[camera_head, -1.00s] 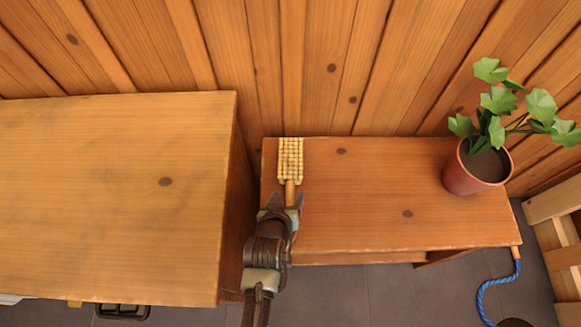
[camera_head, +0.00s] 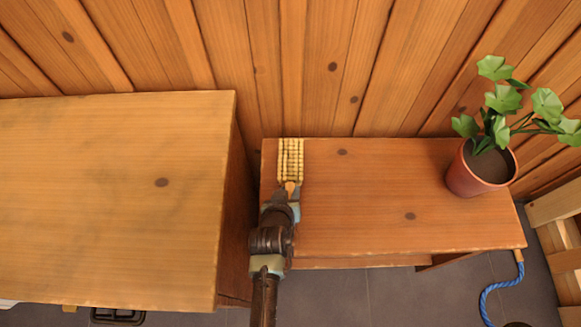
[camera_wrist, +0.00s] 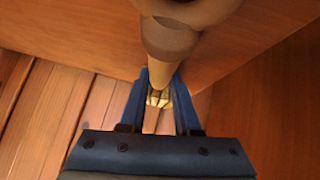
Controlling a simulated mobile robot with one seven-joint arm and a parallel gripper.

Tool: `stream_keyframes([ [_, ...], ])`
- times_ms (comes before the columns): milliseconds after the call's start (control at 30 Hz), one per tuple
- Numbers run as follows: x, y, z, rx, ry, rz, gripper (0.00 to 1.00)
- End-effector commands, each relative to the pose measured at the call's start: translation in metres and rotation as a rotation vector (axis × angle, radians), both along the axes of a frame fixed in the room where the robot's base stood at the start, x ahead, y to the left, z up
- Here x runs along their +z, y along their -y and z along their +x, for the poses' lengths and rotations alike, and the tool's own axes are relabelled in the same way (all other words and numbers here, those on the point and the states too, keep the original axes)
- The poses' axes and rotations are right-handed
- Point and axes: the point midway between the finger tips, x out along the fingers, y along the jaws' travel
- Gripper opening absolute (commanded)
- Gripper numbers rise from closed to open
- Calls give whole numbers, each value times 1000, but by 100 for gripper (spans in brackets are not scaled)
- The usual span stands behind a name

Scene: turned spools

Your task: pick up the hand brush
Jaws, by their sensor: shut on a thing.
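The hand brush lies at the left end of the lower wooden bench, its pale bristled head (camera_head: 291,161) toward the wall and its short wooden handle (camera_head: 290,187) toward me. My gripper (camera_head: 286,194) is shut on the handle, just below the head. In the wrist view, the blue fingers of my gripper (camera_wrist: 161,78) stand either side of the handle (camera_wrist: 168,42). A small pale part of the brush (camera_wrist: 158,98) shows between them. I cannot tell whether the brush is clear of the bench.
The lower bench (camera_head: 370,190) is bare in its middle. A potted plant (camera_head: 482,168) stands at its right end. A taller wooden block (camera_head: 110,190) rises close on the left of my arm. A plank wall (camera_head: 330,60) runs behind. A blue rope (camera_head: 490,295) hangs at the right.

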Motion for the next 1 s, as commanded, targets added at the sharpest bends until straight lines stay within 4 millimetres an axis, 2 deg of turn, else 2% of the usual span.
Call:
stream_keyframes([
  [467, 3, 0, 0, 1, 3, 0, 0],
  [567, 14, -1, 1, 0, 4, 1, 0],
  [800, 63, -1, 1, 3, 6, 0, 0],
  [1000, 93, 0, 1, 1, 4, 0, 0],
])
